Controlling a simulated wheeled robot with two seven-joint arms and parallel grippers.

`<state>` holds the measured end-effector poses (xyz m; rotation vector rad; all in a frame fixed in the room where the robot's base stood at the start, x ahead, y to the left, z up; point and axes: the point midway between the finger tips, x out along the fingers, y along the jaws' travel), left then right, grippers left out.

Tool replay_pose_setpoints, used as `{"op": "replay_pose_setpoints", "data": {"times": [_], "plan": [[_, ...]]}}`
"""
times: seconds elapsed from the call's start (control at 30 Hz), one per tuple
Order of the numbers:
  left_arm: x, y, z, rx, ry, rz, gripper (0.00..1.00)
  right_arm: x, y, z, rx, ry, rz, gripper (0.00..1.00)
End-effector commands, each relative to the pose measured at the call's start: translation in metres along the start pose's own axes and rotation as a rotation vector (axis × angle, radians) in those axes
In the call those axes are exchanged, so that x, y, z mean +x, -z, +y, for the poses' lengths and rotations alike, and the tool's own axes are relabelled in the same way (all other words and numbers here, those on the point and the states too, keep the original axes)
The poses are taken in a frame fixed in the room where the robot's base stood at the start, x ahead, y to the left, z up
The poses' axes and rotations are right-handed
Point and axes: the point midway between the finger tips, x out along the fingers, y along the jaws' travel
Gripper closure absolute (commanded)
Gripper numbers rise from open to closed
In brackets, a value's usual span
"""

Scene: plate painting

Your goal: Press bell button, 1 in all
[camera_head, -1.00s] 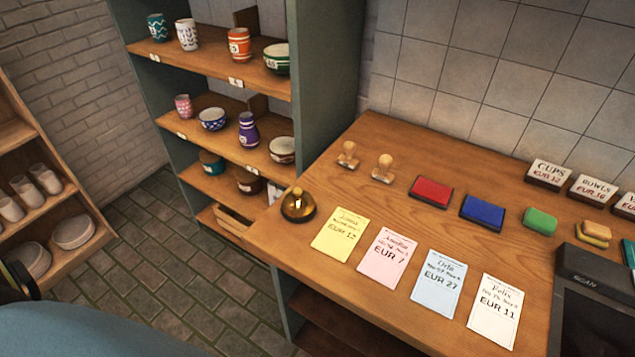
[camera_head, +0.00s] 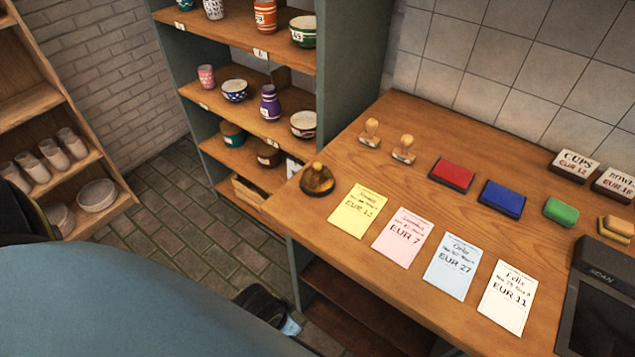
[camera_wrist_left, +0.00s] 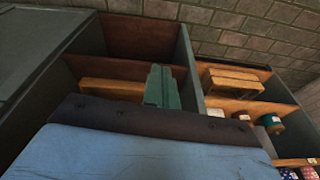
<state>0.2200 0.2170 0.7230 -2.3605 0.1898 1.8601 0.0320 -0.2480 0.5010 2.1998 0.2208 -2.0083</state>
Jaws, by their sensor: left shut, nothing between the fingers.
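The bell (camera_head: 317,180) is a round, dark brass dome with a knob on top. It sits at the left front corner of the wooden counter, beside the yellow note. My left gripper (camera_head: 290,327) shows only in part in the head view, below the bell and in front of the counter's edge, well apart from the bell. In the left wrist view its teal fingers (camera_wrist_left: 163,88) are together with nothing between them, facing wooden shelf compartments. The bell is not seen in the left wrist view. My right gripper is not in view.
Yellow (camera_head: 357,211), pink (camera_head: 403,235), blue (camera_head: 452,266) and white notes (camera_head: 505,298) lie right of the bell. Two stamps (camera_head: 370,133) and coloured ink pads (camera_head: 452,175) stand behind. A shelf of pottery (camera_head: 250,120) stands left of the counter. Brick floor is open between shelves.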

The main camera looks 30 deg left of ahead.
Motion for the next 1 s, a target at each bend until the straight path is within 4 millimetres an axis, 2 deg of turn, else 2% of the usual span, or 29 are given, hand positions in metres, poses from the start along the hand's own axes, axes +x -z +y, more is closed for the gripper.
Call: {"op": "replay_pose_setpoints", "data": {"times": [0.03,0.1,0.27,0.37,0.4,0.47,0.67,0.77,0.8,0.87,0.9,1.0], "plan": [[-0.024,0.011,-0.001,-0.002,0.002,0.018,1.00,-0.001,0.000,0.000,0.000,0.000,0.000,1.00],[-0.053,0.020,-0.002,-0.004,0.004,0.030,1.00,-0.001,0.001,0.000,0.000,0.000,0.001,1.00],[-0.112,0.033,-0.005,-0.007,0.010,0.056,1.00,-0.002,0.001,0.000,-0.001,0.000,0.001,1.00],[-0.148,0.045,-0.014,0.009,0.044,0.105,1.00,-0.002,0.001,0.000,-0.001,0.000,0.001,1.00],[-0.160,0.056,-0.023,0.028,0.083,0.149,1.00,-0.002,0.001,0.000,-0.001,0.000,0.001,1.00],[-0.172,0.075,-0.038,0.065,0.154,0.226,1.00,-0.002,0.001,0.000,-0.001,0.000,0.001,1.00],[-0.213,0.151,-0.088,0.250,0.444,0.526,1.00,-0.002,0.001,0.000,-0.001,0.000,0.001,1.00],[-0.248,0.197,-0.108,0.399,0.636,0.705,1.00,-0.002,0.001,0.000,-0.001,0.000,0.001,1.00],[-0.266,0.215,-0.113,0.476,0.725,0.782,1.00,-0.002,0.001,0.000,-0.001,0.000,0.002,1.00],[-0.298,0.243,-0.116,0.611,0.873,0.902,1.00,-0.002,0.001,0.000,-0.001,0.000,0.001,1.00],[-0.319,0.260,-0.114,0.713,0.977,0.979,1.00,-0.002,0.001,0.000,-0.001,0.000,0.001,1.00],[-0.369,0.291,-0.097,0.992,1.232,1.143,1.00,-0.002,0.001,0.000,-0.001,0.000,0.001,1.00]]}}
